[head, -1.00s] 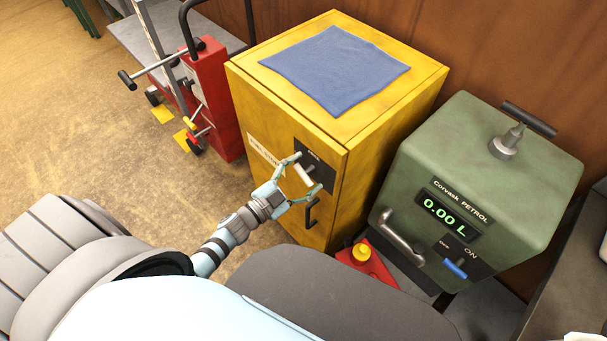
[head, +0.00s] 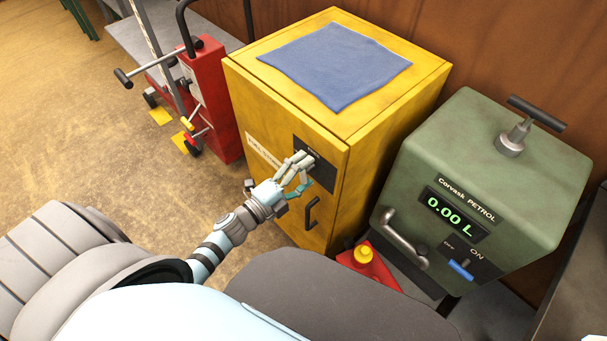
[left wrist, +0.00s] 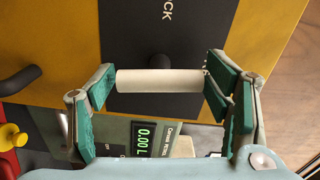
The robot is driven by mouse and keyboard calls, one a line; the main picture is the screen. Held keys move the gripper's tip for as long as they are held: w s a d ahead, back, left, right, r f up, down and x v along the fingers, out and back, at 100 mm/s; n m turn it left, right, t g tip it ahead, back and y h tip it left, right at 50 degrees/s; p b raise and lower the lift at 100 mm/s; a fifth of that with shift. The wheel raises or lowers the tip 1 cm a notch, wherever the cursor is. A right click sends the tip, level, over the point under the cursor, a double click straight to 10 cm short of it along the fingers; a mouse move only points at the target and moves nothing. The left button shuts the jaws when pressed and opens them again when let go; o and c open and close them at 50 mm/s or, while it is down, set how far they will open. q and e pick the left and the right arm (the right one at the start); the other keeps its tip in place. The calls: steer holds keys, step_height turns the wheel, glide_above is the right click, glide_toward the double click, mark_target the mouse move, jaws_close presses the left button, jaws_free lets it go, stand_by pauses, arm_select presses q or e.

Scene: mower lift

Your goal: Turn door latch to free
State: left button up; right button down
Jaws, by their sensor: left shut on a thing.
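The yellow cabinet (head: 290,165) stands in the middle of the head view. Its door carries a black latch plate (head: 322,174) with small lettering; the letters "CK" show on the plate (left wrist: 165,35) in the left wrist view. The latch handle, a pale round bar (left wrist: 158,80), lies across the plate in the left wrist view. My left gripper (head: 301,170) is at the latch, shut on the handle, with its green pads (left wrist: 160,88) at the bar's two ends. In the head view its fingers cover much of the handle. My right gripper is not in view.
A black door pull (head: 312,213) sits just below the latch. A blue cloth (head: 336,65) lies on the cabinet top. A green petrol unit (head: 490,170) stands to the right, a red can (head: 370,268) between. A red jack-like machine (head: 212,105) stands left.

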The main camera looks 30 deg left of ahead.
arm_select(q)
steer(key=shift+m, duration=0.7)
steer(key=o, duration=1.2)
steer(key=shift+c, duration=0.2)
steer(key=shift+s, duration=0.1)
steer(key=v, duration=1.1)
steer(key=shift+s+a, duration=0.15)
steer(key=shift+s, duration=0.2)
